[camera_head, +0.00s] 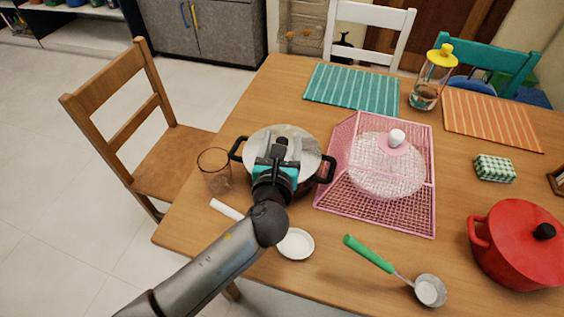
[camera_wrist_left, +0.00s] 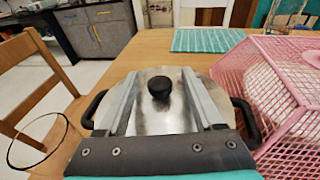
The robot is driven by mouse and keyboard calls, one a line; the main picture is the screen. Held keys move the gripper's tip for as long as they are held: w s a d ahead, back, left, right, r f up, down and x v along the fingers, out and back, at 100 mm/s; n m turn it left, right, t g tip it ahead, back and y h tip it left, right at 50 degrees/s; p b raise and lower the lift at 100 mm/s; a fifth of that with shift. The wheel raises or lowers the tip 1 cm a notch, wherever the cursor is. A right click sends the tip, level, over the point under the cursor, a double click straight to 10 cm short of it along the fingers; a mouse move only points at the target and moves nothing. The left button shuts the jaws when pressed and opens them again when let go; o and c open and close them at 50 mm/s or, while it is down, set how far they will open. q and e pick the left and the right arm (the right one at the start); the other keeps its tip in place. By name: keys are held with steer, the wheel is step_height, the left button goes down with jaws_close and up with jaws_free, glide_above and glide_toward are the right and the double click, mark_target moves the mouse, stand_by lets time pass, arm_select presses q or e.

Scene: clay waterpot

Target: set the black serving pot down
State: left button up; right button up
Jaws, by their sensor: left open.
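The black serving pot (camera_head: 312,152) has a shiny steel lid and black side handles. It appears to stand upright on the wooden table, left of the pink mesh basket; most of its body is hidden in the head view. My left gripper (camera_head: 281,146) is over the lid with its jaws open. In the left wrist view, the pot's lid (camera_wrist_left: 152,122) lies below the two fingers of this gripper (camera_wrist_left: 159,78), and the black lid knob (camera_wrist_left: 160,88) shows between them, with gaps on both sides. My right gripper is not in view.
A clear glass (camera_head: 215,172) stands close left of the pot. The pink basket (camera_head: 340,170) is close on the right. A white saucer (camera_head: 295,243) and green-handled ladle (camera_head: 370,254) lie in front, and a red pot (camera_head: 518,248) stands far right.

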arm_select(q)
jaws_close()
stand_by(0.4)
stand_by(0.9)
steer(key=shift+r, duration=0.2)
